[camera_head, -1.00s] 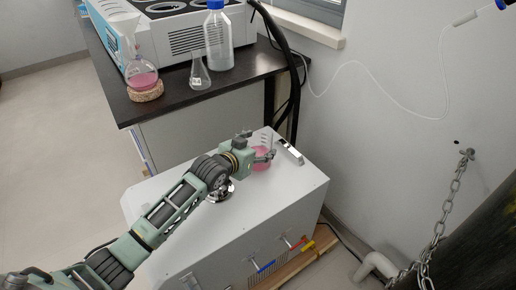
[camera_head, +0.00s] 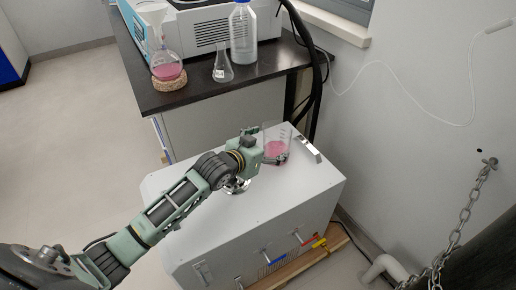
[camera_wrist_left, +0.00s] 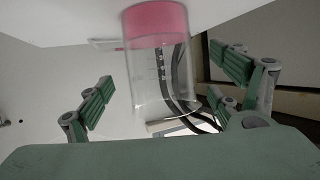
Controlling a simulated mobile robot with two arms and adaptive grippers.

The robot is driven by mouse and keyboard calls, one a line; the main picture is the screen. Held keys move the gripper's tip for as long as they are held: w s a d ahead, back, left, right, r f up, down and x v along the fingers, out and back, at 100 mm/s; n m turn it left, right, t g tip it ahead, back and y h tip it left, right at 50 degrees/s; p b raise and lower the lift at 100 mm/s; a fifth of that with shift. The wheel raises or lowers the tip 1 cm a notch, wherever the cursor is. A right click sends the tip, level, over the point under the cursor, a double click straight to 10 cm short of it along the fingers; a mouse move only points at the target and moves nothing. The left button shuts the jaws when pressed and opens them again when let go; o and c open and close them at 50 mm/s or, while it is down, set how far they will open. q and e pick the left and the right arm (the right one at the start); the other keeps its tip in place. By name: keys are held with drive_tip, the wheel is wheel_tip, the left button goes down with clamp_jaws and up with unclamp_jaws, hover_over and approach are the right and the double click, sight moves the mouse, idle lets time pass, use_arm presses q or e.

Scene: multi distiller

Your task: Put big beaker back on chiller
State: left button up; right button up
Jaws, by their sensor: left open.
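The big beaker (camera_head: 276,149) is clear glass with pink liquid in its lower part. It stands upright on the white top of the chiller (camera_head: 225,209), near the back right edge. My left gripper (camera_head: 270,146) is at the beaker, open, with one finger on each side of it. In the left wrist view the beaker (camera_wrist_left: 160,75) appears upside down between the spread fingers, with visible gaps on both sides. My right gripper is not in view.
A dark bench (camera_head: 200,94) behind holds a round flask (camera_head: 167,70) on a cork ring, a conical flask (camera_head: 222,68), a blue-capped bottle (camera_head: 243,38) and a white device (camera_head: 205,32). A metal fitting (camera_head: 308,150) sits beside the beaker. Black hoses (camera_head: 313,85) hang behind the chiller.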

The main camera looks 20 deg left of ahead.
use_arm(q)
drive_tip(key=p+v, duration=0.1)
drive_tip(key=v, duration=0.6)
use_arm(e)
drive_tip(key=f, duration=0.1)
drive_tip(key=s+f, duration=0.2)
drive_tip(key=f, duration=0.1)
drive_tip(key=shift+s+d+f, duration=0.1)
